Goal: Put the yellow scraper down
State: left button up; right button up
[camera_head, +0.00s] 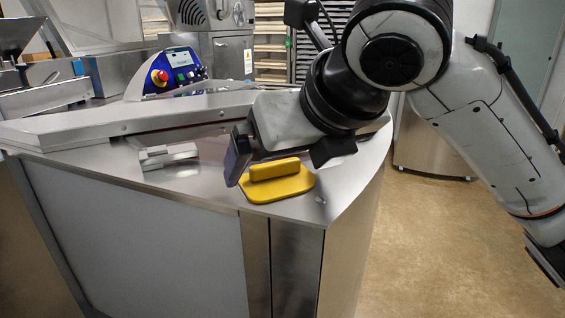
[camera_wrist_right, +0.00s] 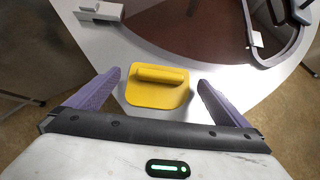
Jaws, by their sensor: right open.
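The yellow scraper (camera_head: 277,184) lies flat on the steel counter (camera_head: 215,188) near its front right corner, its raised handle up. It also shows in the right wrist view (camera_wrist_right: 157,92), lying between the two purple fingers. My right gripper (camera_wrist_right: 155,92) is open, one finger on each side of the scraper with a gap to it on both sides. In the head view the right gripper (camera_head: 238,160) is just behind and left of the scraper, and one finger hides part of the counter beside it. My left gripper does not show.
A grey metal piece (camera_head: 169,156) lies on the counter left of the scraper. A raised steel rim (camera_head: 130,124) runs along the counter behind it. A blue control panel (camera_head: 180,72) with a red button stands further back. The counter's front edge is close to the scraper.

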jog(key=v, duration=1.1)
jog(key=shift+s+d+r+p, duration=0.15)
jog(key=shift+s+r+p, duration=0.1)
jog(key=shift+p, duration=0.15)
